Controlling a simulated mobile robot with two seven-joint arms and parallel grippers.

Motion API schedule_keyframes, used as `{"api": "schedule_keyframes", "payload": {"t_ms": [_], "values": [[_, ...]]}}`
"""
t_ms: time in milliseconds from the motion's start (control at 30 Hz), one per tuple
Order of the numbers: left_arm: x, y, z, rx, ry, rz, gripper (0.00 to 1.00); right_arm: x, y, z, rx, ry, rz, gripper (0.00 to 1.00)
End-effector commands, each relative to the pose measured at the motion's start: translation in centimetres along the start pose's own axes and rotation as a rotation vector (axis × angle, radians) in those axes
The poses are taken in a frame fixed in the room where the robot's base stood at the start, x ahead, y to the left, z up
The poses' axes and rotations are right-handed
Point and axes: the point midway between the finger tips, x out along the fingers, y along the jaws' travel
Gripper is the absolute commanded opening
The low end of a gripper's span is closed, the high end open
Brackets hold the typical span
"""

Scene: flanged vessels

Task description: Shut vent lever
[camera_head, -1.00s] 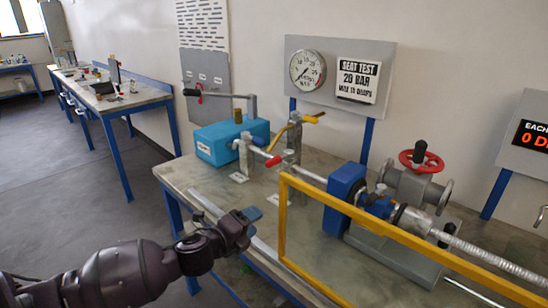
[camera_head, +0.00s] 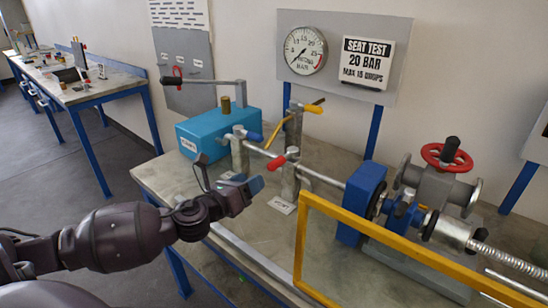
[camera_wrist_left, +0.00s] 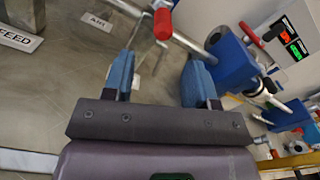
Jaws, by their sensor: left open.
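A yellow-handled lever (camera_head: 312,107) stands behind. I cannot read which lever is the vent. My left gripper (camera_head: 243,184) is open and empty in front of the posts, apart from the red handle; its blue fingers also show in the wrist view (camera_wrist_left: 158,70).
A yellow frame (camera_head: 299,240) stands at the bench's front right. A blue pump box (camera_head: 205,135) with a long handle is behind left. A blue flange block (camera_head: 362,195) and red handwheel valve (camera_head: 447,157) are to the right. A pressure gauge (camera_head: 303,51) hangs behind.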

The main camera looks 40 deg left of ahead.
Motion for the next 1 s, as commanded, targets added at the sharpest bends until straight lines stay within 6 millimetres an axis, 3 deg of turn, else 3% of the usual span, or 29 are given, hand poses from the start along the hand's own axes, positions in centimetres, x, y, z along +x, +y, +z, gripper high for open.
{"api": "schedule_keyframes", "payload": {"t_ms": [100,367,667,1000], "values": [[0.0,0.0,0.0,0.085,-0.004,0.003,0.52,0.1,-0.2,-0.4,0.003,0.007,-0.002,0.43],[1.1,0.0,0.1,0.112,-0.005,0.002,0.52,-0.3,0.6,0.5,-0.012,-0.010,0.005,0.43],[5.0,0.1,0.1,0.111,-0.005,0.003,0.52,-0.5,0.4,1.3,-0.007,-0.025,0.004,0.43],[9.3,0.1,0.0,0.109,-0.003,0.002,0.52,-0.1,-0.1,0.8,0.006,-0.014,0.002,0.43]]}}
